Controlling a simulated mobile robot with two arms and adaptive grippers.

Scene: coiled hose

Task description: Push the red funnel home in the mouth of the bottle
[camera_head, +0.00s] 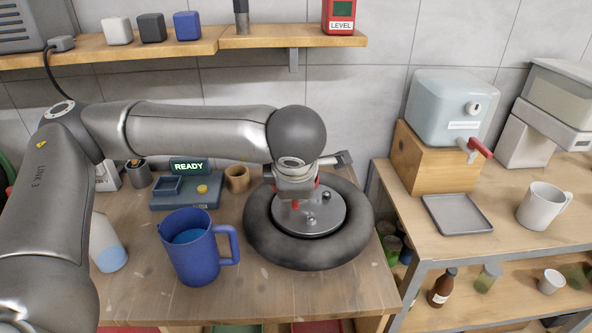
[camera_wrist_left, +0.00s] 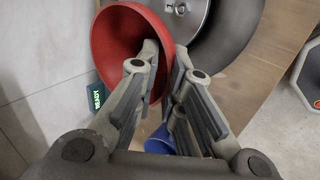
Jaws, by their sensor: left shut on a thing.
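My left gripper (camera_head: 297,187) is above the coiled black hose (camera_head: 262,239), near its metal centre plate. In the left wrist view its fingers (camera_wrist_left: 167,62) are closed on the rim of the red funnel (camera_wrist_left: 112,42), whose wide bowl opens toward the camera. In the head view only small bits of red show beside the gripper; my wrist hides the rest. A pale bottle with blue liquid (camera_head: 108,252) stands at the table's left, partly behind my arm; I cannot make out its mouth. The funnel is apart from this bottle. My right gripper is not in view.
A blue mug (camera_head: 190,258) with blue liquid stands between bottle and hose. Behind are a box with a READY display (camera_head: 188,167) and a brown cup (camera_head: 237,178). A shelf (camera_head: 150,47) runs above. The front of the table is clear.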

